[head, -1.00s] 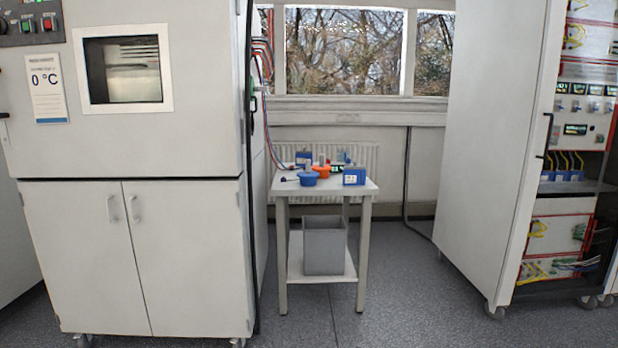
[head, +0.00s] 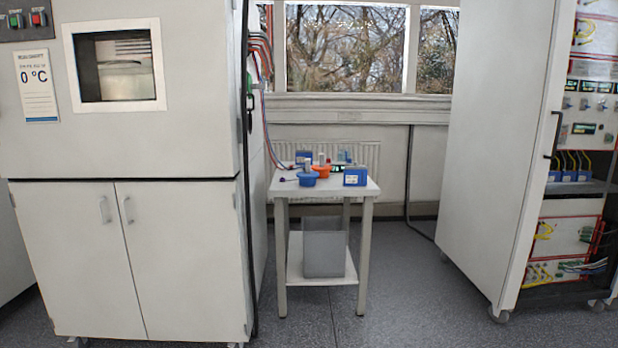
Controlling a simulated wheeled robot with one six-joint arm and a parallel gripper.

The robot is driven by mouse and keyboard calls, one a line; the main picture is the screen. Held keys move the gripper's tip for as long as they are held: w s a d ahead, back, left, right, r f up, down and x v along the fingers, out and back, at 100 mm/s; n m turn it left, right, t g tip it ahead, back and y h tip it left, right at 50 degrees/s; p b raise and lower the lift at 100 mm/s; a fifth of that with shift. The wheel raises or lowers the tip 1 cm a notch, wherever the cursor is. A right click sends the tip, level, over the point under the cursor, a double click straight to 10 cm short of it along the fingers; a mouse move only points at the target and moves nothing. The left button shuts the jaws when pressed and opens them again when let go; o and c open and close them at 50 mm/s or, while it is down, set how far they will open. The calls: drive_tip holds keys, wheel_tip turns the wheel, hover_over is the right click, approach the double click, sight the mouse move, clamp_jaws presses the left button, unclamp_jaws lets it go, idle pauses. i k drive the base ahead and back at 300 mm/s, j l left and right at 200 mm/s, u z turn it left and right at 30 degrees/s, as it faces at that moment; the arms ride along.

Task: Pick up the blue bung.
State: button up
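A blue round object (head: 308,178), which looks like the blue bung, sits on the white table (head: 290,188) near its front left edge. It is small at this distance and its details are hard to tell. An orange round object (head: 322,171) stands just right of and behind it. A blue box (head: 355,176) with a pale label stands at the table's right side. Another blue box (head: 303,156) is at the back. My gripper does not show in this view.
A tall white chamber cabinet (head: 150,230) stands close on the left, with cables beside it. An open rack cabinet (head: 490,170) stands on the right. A grey bin (head: 324,250) is on the table's lower shelf. The floor (head: 410,300) before the table is clear.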

sight(308, 178)
drive_tip(key=i+l, duration=0.2)
drive_tip(key=i, duration=0.3)
drive_tip(key=i+l, duration=0.2)
drive_tip(key=i, duration=0.25)
drive_tip(key=i+l, duration=0.2)
drive_tip(key=i, duration=0.3)
drive_tip(key=i+l, duration=0.2)
drive_tip(key=i, duration=0.25)
drive_tip(key=i+l, duration=0.2)
drive_tip(key=i, duration=0.3)
drive_tip(key=i+l, duration=0.2)
drive_tip(key=i, duration=0.25)
drive_tip(key=i+l, duration=0.2)
drive_tip(key=i, duration=0.3)
drive_tip(key=u, duration=0.05)
